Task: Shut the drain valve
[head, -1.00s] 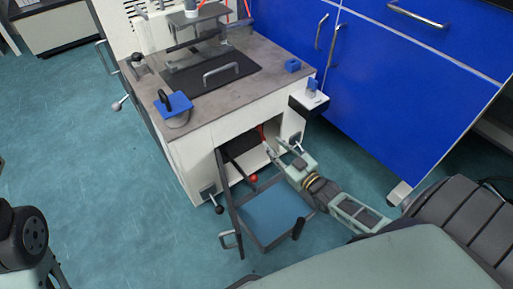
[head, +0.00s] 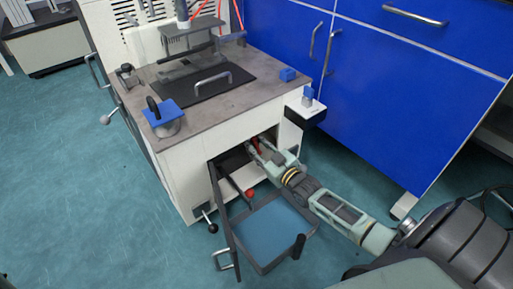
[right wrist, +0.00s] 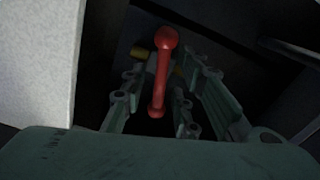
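The drain valve's red lever (right wrist: 161,72), a bar with rounded ends, shows in the right wrist view inside the dark cabinet. A bit of red, likely the same lever (head: 258,147), shows at the opening in the head view. My right gripper (head: 252,146) reaches into the front opening of the machine. In the right wrist view its fingers (right wrist: 165,95) are apart, one on each side of the lever. I cannot tell whether either finger touches it. The valve body is mostly hidden in shadow. My left gripper is out of view.
A blue-bottomed tray (head: 268,232) sits below my right arm. A red ball knob (head: 250,193) is near the opening. Blue cabinets (head: 370,90) stand at the right.

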